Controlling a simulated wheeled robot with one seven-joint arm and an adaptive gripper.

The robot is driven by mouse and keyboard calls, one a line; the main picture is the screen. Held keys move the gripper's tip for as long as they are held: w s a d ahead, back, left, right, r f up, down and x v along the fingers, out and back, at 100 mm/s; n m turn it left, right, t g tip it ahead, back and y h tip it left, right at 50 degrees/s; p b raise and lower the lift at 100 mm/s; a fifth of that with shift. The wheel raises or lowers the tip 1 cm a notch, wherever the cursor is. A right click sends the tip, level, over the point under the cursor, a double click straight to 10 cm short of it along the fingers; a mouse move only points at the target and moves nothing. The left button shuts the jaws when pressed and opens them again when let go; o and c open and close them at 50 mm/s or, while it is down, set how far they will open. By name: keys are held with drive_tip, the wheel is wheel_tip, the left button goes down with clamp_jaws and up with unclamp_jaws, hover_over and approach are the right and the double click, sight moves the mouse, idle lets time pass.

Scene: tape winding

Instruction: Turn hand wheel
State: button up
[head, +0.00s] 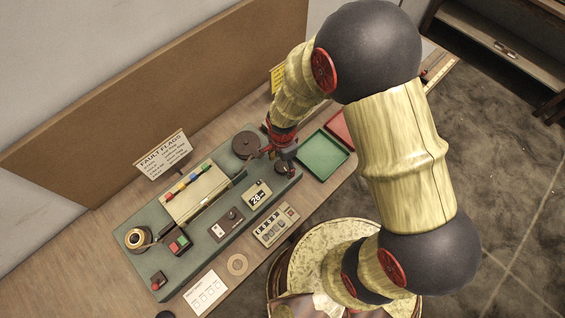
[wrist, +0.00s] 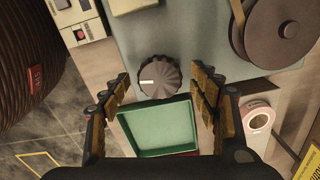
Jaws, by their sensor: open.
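The hand wheel (wrist: 159,77) shows in the wrist view as a dark, ribbed round knob with a white mark on its left part. It sits at the edge of the grey-green machine bed (wrist: 185,35). My gripper (wrist: 161,80) is open, with one finger on each side of the wheel and visible gaps between; I cannot tell how far above it the fingertips are. In the head view my gripper (head: 284,152) is over the right end of the machine bed (head: 150,262), and it mostly hides the wheel there.
A dark reel (head: 245,144) stands just left of my gripper, close to it. A green tray (head: 321,156) and a red tray lie to the right.

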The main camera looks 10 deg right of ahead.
sight(282, 165)
wheel_tip(282, 165, up, 12)
idle(0.6)
idle(0.5)
